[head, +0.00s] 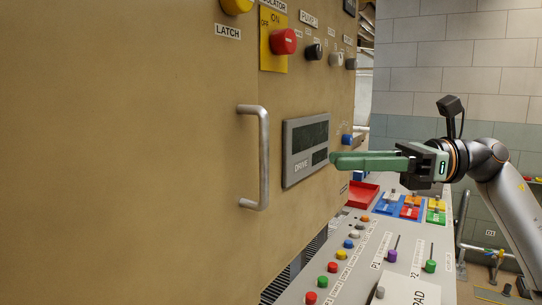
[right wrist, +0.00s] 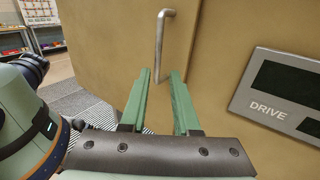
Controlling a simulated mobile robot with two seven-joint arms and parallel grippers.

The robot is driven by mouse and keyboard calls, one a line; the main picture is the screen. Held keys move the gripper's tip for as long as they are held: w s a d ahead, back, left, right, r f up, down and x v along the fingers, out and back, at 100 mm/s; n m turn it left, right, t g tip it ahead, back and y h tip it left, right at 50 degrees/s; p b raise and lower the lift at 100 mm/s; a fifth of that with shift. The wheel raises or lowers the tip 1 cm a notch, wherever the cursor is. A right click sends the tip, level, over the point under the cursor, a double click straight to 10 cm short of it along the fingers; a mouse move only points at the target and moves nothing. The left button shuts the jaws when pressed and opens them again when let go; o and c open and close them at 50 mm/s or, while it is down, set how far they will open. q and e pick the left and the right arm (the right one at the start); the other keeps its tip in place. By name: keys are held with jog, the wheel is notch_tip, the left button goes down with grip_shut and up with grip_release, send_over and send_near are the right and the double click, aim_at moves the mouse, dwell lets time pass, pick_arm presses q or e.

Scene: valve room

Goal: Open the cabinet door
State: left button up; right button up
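The tan cabinet door (head: 120,150) fills the left of the head view and looks flush with the panel beside it. Its upright metal bar handle (head: 264,155) is near the door's right edge. My right gripper (head: 332,162) is to the right of the handle, in front of the DRIVE display, and holds nothing. In the right wrist view its two green fingers (right wrist: 163,75) are spread apart. The handle (right wrist: 160,45) shows beyond the fingertips, between their lines, with a gap before it.
The DRIVE display (head: 306,148), a red knob (head: 283,42) and other knobs are on the panel right of the door. A sloped control desk (head: 345,270) with coloured buttons and a red tray (head: 362,194) stands below. The floor (right wrist: 75,105) left of the fingers looks clear.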

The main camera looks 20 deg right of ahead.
jog(key=a, duration=0.1)
jog(key=p, duration=0.3)
send_over(264, 198)
jog(key=shift+w+d+r, duration=0.1)
jog(key=shift+w, duration=0.25)
pick_arm(q)
jog(key=shift+s+a+r+y, duration=0.15)
jog(key=shift+s+a+r, duration=0.05)
jog(key=shift+s+a, duration=0.3)
jog(key=shift+s+a+r+y, duration=0.15)
jog(key=shift+s+a, duration=0.2)
jog(key=shift+a, duration=0.15)
pick_arm(e)
grip_shut()
pick_arm(q)
jog(key=shift+w+d+r, duration=0.1)
jog(key=shift+d+r, duration=0.05)
jog(key=shift+d, duration=0.05)
